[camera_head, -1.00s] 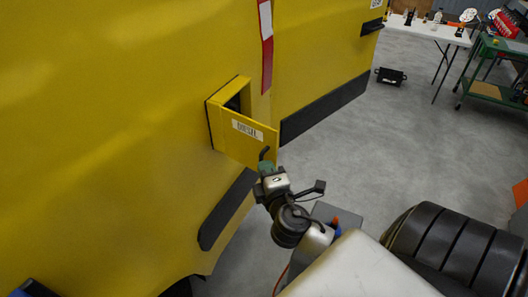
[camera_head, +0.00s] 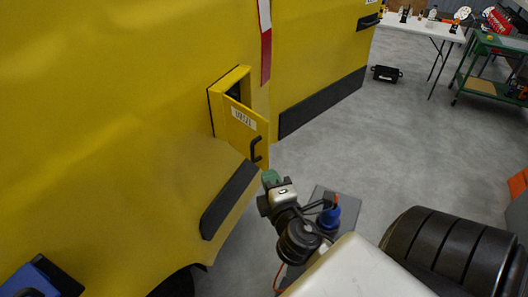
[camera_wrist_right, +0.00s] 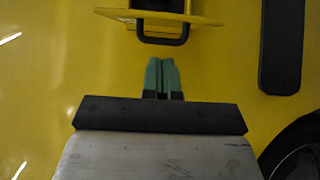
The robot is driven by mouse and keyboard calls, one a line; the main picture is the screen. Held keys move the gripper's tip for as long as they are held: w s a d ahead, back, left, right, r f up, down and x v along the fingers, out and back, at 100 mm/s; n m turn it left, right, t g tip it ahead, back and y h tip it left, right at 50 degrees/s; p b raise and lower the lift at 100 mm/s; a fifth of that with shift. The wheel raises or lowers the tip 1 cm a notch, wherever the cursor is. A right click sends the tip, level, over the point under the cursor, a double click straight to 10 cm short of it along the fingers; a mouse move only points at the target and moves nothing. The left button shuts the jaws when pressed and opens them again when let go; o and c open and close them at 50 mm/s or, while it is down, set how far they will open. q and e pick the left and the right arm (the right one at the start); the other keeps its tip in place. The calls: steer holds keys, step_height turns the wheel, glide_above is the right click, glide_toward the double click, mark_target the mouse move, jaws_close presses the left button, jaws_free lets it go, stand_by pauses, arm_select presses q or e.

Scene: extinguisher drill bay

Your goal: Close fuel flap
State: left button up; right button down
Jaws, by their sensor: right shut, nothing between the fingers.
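The yellow fuel flap (camera_head: 242,126) stands part-way open on the side of the yellow vehicle (camera_head: 130,130). It has a white label and a black handle (camera_head: 256,149) near its outer edge. Behind it the dark fuel opening (camera_head: 234,91) partly shows. My right gripper (camera_head: 271,178) is just below the flap's lower outer corner, apart from it, with its green fingers shut and empty. In the right wrist view the shut fingers (camera_wrist_right: 162,78) point toward the handle (camera_wrist_right: 164,40), with a gap between. My left gripper is not in view; a blue part shows at the lower left.
A black trim strip (camera_head: 229,200) and a wheel lie below the flap. A white table (camera_head: 420,25), a green cart (camera_head: 490,65) and a black case (camera_head: 387,74) stand at the back right. The grey floor (camera_head: 345,140) between is clear.

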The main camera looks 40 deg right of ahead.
steer(key=b+v, duration=0.1)
steer(key=v, duration=0.3)
steer(key=shift+s+r, duration=0.1)
steer(key=shift+s, duration=0.1)
